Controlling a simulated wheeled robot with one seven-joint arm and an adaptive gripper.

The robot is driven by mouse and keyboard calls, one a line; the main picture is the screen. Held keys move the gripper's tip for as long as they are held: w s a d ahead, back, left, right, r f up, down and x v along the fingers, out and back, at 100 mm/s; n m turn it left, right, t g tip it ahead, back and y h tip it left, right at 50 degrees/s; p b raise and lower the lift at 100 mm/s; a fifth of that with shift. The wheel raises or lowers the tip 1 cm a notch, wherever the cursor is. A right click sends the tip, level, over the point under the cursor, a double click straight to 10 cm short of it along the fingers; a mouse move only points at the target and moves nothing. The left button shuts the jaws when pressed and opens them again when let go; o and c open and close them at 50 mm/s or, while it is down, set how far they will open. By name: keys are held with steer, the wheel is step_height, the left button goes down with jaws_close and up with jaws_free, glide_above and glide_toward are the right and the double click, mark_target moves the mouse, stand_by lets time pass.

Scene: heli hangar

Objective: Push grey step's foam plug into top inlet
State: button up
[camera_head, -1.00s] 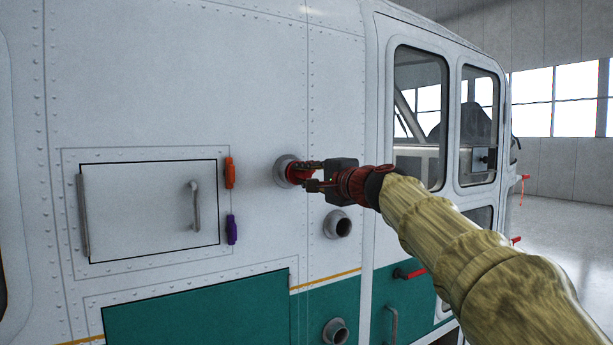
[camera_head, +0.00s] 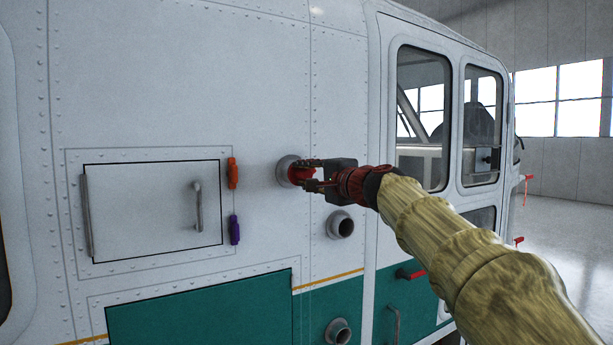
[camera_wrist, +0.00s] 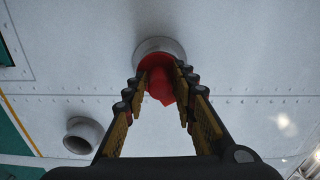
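The top inlet (camera_head: 281,168) is a round grey collar on the white helicopter side. It also shows in the wrist view (camera_wrist: 165,45). A red plug (camera_head: 300,174) fills its mouth, with part standing out towards me; in the wrist view, a red piece (camera_wrist: 160,88) hangs between my fingers. My gripper (camera_head: 312,174) is right at the inlet, one finger on either side of the red plug. In the wrist view, its fingertips (camera_wrist: 160,76) border the red edges. Whether they press on it is not clear. I cannot make out a grey step.
Two more round inlets, a middle one (camera_head: 341,225) and a lower one (camera_head: 337,331), are below. A hatch with a handle (camera_head: 150,215) is at left, beside an orange tag (camera_head: 231,173) and a purple tag (camera_head: 234,230). Cabin windows are at right.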

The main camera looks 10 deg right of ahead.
steer(key=shift+o, duration=1.4)
steer(key=v, duration=1.2)
steer(key=s+a+f+n+g+h+b, duration=0.1)
steer(key=s+f+n+g, duration=0.15)
steer(key=f, duration=0.85)
steer(key=s+f+n+g+b, duration=0.1)
steer(key=s+f+n+g, duration=0.15)
steer(key=f, duration=0.75)
steer(key=s+f+n+g+h+b, duration=0.1)
steer(key=s+f+b, duration=0.7)
steer(key=f, duration=0.9)
steer(key=s+f+n+g+h+b, duration=0.2)
steer(key=s+f+n+b, duration=0.3)
steer(key=f, duration=1.1)
steer(key=s+a+f+n+g+h+b, duration=0.1)
steer(key=s+f+n+g+b, duration=0.1)
steer(key=s+f+b, duration=0.9)
steer(key=s+f+g, duration=0.1)
steer(key=s+f, duration=0.4)
steer(key=f, duration=0.1)
steer(key=shift+s+f+n+g+h, duration=0.25)
steer(key=shift+f+n+g+h, duration=0.05)
steer(key=shift+n, duration=0.1)
